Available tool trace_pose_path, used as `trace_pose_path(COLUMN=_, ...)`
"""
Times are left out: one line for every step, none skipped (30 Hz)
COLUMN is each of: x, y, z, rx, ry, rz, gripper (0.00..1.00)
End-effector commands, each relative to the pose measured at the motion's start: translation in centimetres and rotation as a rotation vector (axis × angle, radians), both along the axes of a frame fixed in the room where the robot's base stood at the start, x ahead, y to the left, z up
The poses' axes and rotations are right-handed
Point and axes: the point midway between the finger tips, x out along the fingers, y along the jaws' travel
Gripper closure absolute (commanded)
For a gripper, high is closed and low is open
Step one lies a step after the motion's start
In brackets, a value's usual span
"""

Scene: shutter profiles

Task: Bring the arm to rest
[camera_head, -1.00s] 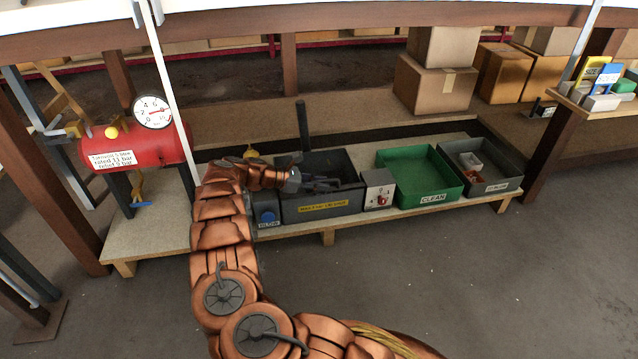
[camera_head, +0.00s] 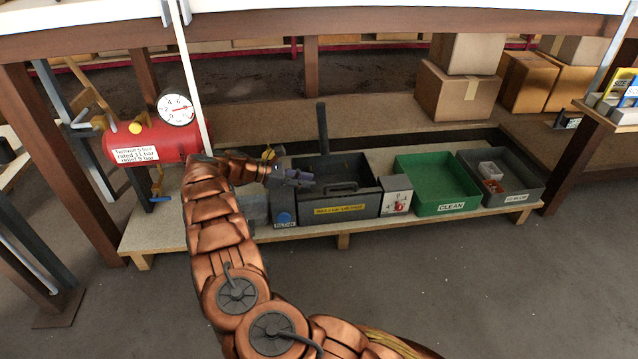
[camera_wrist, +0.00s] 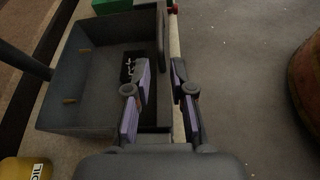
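My gripper (camera_head: 304,180) is at the end of my copper-coloured arm, at the left end of the dark grey bin (camera_head: 366,205) in the head view. The fingers lie over the edge of the dark grey bin (camera_wrist: 62,98). I cannot tell from these views whether they touch it. My arm reaches up from the lower right and bends across the low shelf.
Cardboard boxes (camera_head: 455,95) stand behind. The floor (camera_head: 480,290) in front is clear.

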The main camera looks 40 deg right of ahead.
Motion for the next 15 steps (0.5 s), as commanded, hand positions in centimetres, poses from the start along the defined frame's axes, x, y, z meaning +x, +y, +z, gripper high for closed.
trace_pose_path(x=0.21, y=0.35, z=0.18, rx=0.000, ry=-0.001, rz=0.000, gripper=0.77)
trace_pose_path(x=0.30, y=0.54, z=0.26, rx=0.000, ry=-0.002, rz=0.001, gripper=0.77)
trace_pose_path(x=0.41, y=0.77, z=0.34, rx=0.001, ry=-0.001, rz=0.001, gripper=0.77)
trace_pose_path(x=0.46, y=0.90, z=0.38, rx=0.001, ry=-0.001, rz=0.001, gripper=0.77)
trace_pose_path(x=0.51, y=1.01, z=0.43, rx=0.001, ry=0.000, rz=0.002, gripper=0.77)
trace_pose_path(x=0.56, y=1.12, z=0.45, rx=0.001, ry=0.000, rz=0.002, gripper=0.77)
trace_pose_path(x=0.58, y=1.17, z=0.47, rx=0.001, ry=0.000, rz=0.002, gripper=0.77)
trace_pose_path(x=0.59, y=1.20, z=0.48, rx=0.001, ry=0.001, rz=0.003, gripper=0.77)
trace_pose_path(x=0.58, y=1.21, z=0.49, rx=0.001, ry=0.001, rz=0.003, gripper=0.77)
trace_pose_path(x=0.58, y=1.21, z=0.49, rx=0.001, ry=0.001, rz=0.002, gripper=0.77)
trace_pose_path(x=0.57, y=1.21, z=0.48, rx=0.001, ry=0.001, rz=0.002, gripper=0.77)
trace_pose_path(x=0.56, y=1.20, z=0.48, rx=0.001, ry=0.001, rz=0.002, gripper=0.77)
trace_pose_path(x=0.56, y=1.20, z=0.48, rx=0.001, ry=0.001, rz=0.002, gripper=0.77)
trace_pose_path(x=0.56, y=1.19, z=0.48, rx=0.001, ry=0.001, rz=0.002, gripper=0.77)
trace_pose_path(x=0.56, y=1.19, z=0.48, rx=0.001, ry=0.000, rz=0.001, gripper=0.77)
